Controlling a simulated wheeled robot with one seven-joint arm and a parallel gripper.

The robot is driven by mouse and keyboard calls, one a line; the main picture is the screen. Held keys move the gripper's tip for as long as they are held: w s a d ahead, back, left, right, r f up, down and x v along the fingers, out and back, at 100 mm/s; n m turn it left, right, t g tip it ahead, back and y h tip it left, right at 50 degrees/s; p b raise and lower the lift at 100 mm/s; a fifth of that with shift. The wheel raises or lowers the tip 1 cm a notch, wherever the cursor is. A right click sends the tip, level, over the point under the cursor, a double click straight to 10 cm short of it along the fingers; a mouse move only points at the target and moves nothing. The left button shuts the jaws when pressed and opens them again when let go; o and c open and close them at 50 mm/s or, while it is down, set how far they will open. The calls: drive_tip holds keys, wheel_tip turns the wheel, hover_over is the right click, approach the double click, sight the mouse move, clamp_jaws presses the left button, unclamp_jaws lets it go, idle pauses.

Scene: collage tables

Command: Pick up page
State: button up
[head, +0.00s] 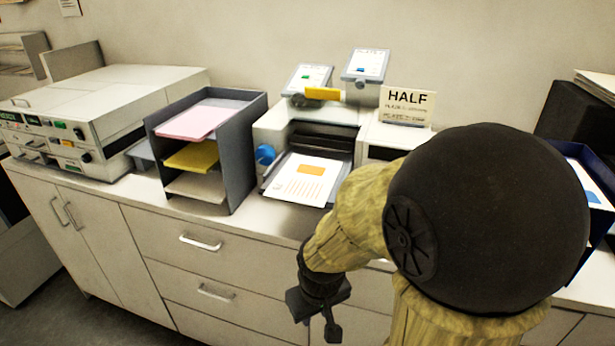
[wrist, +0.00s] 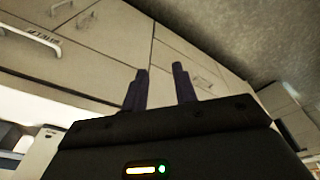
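A white page (head: 302,181) with an orange block and orange print lies flat on the output tray of the white machine on the counter, in the head view. My gripper (head: 318,325) hangs lower, in front of the drawers below the counter edge, apart from the page. In the wrist view its two dark fingers (wrist: 161,90) stand apart with nothing between them, so it is open and empty. The wrist view faces the cabinet fronts and does not show the page.
A grey sorter (head: 235,165) with pink, yellow and beige sheets stands left of the white machine (head: 272,127). A "HALF" sign (head: 407,104) stands behind. A larger device (head: 130,90) fills the left. A dark blue tray (head: 585,165) is at right. Drawer handles (head: 200,243) jut out.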

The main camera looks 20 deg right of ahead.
drive_tip(key=w+a+r+m+t+h+p, duration=0.4)
drive_tip(key=w+a+r+m+h+p, duration=0.1)
drive_tip(key=m, duration=1)
drive_tip(key=w+a+r+m+t+h+p, duration=0.4)
drive_tip(key=a+m+h, duration=0.5)
drive_tip(key=m, duration=0.6)
drive_tip(key=w+r+p, duration=0.2)
drive_tip(key=w+r, duration=0.1)
drive_tip(key=shift+w+a+m+h, duration=0.2)
drive_tip(key=shift+a+m+h, duration=0.1)
drive_tip(key=shift+m, duration=0.1)
drive_tip(key=shift+d, duration=0.15)
drive_tip(key=p+x, duration=0.4)
drive_tip(key=x, duration=0.8)
drive_tip(key=shift+p, duration=0.35)
